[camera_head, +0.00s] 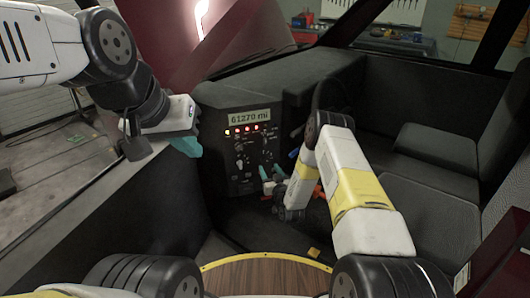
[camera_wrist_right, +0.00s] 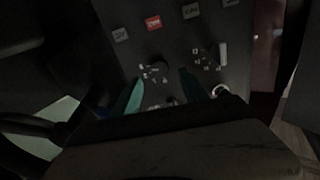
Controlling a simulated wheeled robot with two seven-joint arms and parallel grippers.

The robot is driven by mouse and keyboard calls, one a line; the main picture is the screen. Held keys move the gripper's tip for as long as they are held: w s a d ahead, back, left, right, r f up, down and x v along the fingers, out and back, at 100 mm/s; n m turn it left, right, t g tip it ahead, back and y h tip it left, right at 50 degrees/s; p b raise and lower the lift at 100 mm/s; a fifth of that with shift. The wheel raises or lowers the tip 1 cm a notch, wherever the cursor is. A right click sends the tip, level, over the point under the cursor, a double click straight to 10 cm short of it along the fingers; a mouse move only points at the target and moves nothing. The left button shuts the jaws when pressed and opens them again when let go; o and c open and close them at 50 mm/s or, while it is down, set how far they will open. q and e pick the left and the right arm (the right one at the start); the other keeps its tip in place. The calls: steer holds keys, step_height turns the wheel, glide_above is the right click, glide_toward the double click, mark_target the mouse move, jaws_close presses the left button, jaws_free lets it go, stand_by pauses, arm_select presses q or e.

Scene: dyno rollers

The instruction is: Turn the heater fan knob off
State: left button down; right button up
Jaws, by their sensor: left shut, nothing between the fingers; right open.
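The dark control panel (camera_head: 228,178) has a lit display reading 61270 mi, a row of small lights and several knobs. Which knob is the heater fan knob I cannot tell, as the markings are too small to read. In the right wrist view, one dark knob (camera_wrist_right: 155,70) with pale marks around it lies just ahead, between the lines of my fingers. A second knob (camera_wrist_right: 205,58) is to its right. My right gripper (camera_head: 269,174) is open, its teal fingers close to the lower panel; contact is unclear. My left gripper (camera_head: 187,146) is shut and empty, left of the panel.
Dark seats (camera_head: 437,147) fill the right side. Small orange and blue things near my right arm are partly hidden. A wooden round surface with a yellow rim (camera_head: 262,254) is at the bottom. A door sill (camera_head: 120,205) runs along the left.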

mark_target(265, 161)
steer(key=shift+x, duration=2.8)
jaws_close()
